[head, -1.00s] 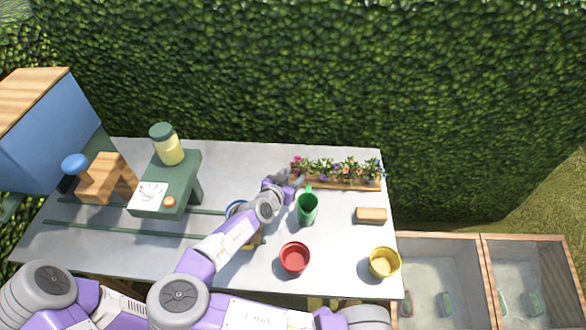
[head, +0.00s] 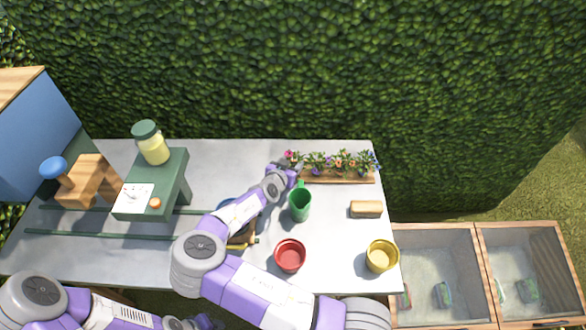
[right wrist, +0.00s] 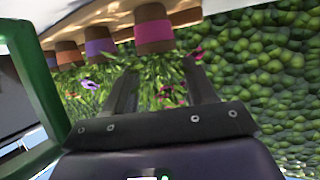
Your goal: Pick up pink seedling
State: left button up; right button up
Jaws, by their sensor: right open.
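The pink seedling (head: 289,156) stands at the left end of a row of flowers at the back of the table. My right gripper (head: 294,169) is right at it in the head view and partly covers it. In the right wrist view, a brown pot with a pink band (right wrist: 154,32) lies just ahead of the open fingers, a little beyond their tips. Green leaves and pink petals show between and around the fingers (right wrist: 160,85). No contact with the pot shows. My left arm shows at lower left, but its gripper is not in view.
Other seedlings (head: 340,162) stand close to the right in a wooden tray (head: 340,179). A red pot (head: 290,255), a yellow pot (head: 382,256) and a wooden block (head: 366,209) stand nearer and to the right.

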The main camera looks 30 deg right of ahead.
jog(key=shift+x, duration=1.1)
grip_shut()
jog(key=shift+r, duration=0.1)
